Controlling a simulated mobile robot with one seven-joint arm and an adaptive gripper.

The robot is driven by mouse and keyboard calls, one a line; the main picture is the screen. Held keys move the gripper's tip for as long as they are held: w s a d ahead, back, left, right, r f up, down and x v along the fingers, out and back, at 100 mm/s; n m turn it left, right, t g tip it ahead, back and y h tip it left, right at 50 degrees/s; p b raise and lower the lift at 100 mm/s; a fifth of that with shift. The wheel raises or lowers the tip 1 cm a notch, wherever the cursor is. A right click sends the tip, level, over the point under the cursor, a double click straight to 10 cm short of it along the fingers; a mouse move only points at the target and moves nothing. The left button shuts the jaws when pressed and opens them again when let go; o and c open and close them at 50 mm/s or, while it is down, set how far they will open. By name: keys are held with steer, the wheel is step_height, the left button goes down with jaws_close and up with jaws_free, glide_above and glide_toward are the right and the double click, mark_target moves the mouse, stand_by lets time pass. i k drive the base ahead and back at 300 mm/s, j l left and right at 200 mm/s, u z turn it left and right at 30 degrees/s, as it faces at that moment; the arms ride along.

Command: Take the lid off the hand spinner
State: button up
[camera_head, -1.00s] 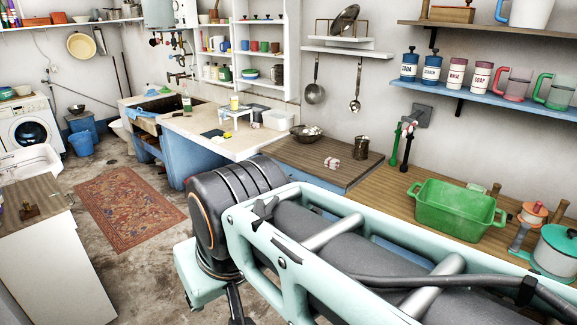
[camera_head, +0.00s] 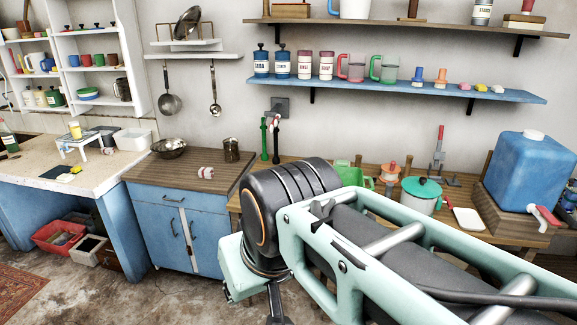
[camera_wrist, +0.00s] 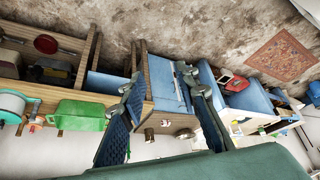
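The hand spinner appears to be the white round tub (camera_head: 421,205) on the wooden counter at the right in the head view. A teal lid (camera_head: 424,187) with a small knob sits on top of it. The tub also shows at the left edge of the wrist view (camera_wrist: 9,117), partly cut off. My gripper (camera_wrist: 160,82) is open in the wrist view, with its two dark blue fingers spread and nothing between them. It is well apart from the spinner. My arm crosses the lower right of the head view and hides part of the counter.
A green basin (camera_head: 350,173) stands left of the spinner, partly behind my arm. An orange-topped item (camera_head: 389,171) is beside the spinner. A white tray (camera_head: 468,219) and a blue water container (camera_head: 530,180) are to its right. A blue shelf (camera_head: 430,87) hangs above.

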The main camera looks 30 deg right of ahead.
mark_target(422, 186)
steer(key=z, duration=1.85)
steer(key=i+j, duration=0.2)
steer(key=i, duration=0.5)
steer(key=i+j+u, duration=0.15)
steer(key=i, duration=0.55)
